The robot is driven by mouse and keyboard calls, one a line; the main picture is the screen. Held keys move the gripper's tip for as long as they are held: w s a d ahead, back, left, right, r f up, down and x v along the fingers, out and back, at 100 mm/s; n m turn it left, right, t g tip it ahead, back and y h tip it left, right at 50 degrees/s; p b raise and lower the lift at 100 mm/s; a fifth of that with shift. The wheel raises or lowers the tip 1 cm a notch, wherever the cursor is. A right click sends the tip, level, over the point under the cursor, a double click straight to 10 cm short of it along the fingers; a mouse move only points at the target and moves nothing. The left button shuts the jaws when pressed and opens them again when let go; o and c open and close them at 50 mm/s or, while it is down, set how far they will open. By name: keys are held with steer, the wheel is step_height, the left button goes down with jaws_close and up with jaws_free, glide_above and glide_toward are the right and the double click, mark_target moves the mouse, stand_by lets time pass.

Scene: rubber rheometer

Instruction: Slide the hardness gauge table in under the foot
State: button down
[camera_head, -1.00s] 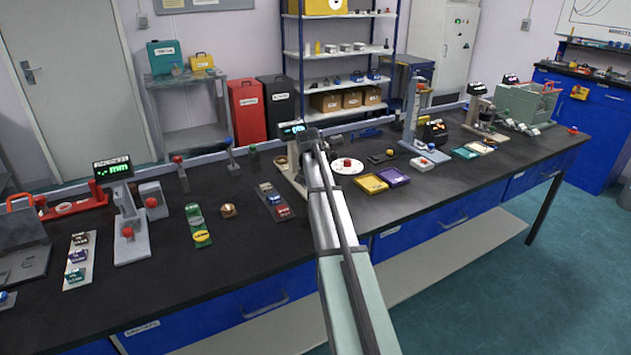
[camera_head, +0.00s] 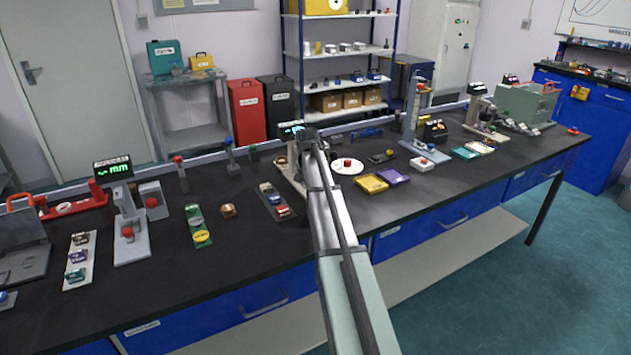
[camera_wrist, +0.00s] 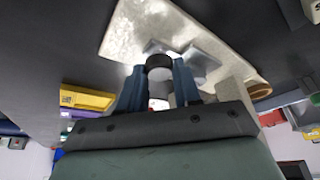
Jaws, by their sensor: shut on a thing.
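The hardness gauge (camera_head: 291,131) stands mid-bench in the head view, a pale stand with a small lit display. My arm hides much of it. In the wrist view its pale base plate (camera_wrist: 130,38) lies beyond my fingers. My gripper (camera_wrist: 158,78) has its two blue fingers closed around a short dark round knob (camera_wrist: 159,63). Grey metal parts (camera_wrist: 203,62) show close by the knob, over the plate. I cannot tell clearly which of these is the gauge table, or how it lies relative to the foot. In the head view my fingertips are hidden.
A white round dish with a red piece (camera_head: 347,166) sits just right of the gauge. Yellow (camera_head: 371,183) and purple (camera_head: 394,176) trays lie further right. A strip of samples (camera_head: 274,199) lies to the left. The black bench (camera_head: 240,260) is clear toward its front edge.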

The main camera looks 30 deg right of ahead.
steer(key=w, duration=0.3)
steer(key=shift+w, duration=0.15)
steer(key=shift+r, duration=0.1)
steer(key=c, duration=0.8)
jaws_free()
steer(key=v, duration=1.3)
steer(key=shift+a+r, duration=0.15)
steer(key=shift+r, duration=0.15)
